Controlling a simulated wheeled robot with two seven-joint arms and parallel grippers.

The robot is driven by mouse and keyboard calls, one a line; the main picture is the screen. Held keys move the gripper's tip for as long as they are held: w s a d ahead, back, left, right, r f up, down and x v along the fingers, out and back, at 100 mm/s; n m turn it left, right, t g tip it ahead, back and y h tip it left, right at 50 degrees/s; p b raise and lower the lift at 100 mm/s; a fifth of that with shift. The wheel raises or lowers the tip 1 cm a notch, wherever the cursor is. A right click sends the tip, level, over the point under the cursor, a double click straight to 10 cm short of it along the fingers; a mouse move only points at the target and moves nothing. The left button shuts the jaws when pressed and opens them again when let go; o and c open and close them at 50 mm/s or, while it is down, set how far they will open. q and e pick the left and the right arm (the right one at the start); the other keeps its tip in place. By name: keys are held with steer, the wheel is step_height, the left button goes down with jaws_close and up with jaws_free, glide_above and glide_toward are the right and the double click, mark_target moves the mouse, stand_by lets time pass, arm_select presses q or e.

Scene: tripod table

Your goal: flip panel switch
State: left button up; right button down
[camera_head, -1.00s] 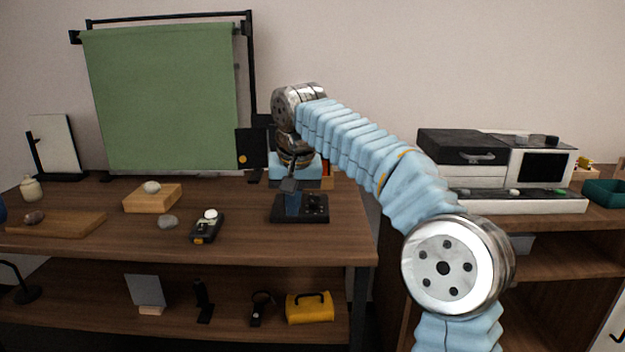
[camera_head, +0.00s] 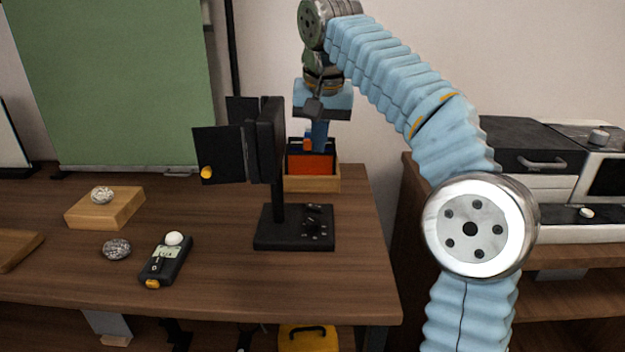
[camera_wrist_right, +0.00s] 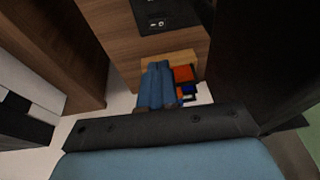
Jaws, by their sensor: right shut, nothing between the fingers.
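A black panel device stands on the wooden table: a flat base (camera_head: 294,228) with knobs and small controls on its right part, and an upright post carrying a dark panel head (camera_head: 268,140) with side flaps. The base also shows at the top of the right wrist view (camera_wrist_right: 165,14). The state of its switch is too small to tell. My right gripper (camera_head: 319,138) is shut and empty, with blue fingers pointing down. My left gripper is not in view.
A wooden crate (camera_head: 325,181) with orange and blue items stands behind the base. A handheld meter (camera_head: 165,262), a dark stone (camera_head: 117,249) and a wooden block (camera_head: 104,207) lie to the left. The table's right edge is near; a cabinet with appliances stands beyond.

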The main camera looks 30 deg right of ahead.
stand_by(0.3)
steer(key=b, duration=0.4)
glide_above(310, 204)
steer(key=s, duration=0.1)
step_height(310, 204, down, 12)
steer(key=shift+s, duration=0.1)
steer(key=shift+a+f, duration=0.1)
steer(key=shift+f, duration=0.65)
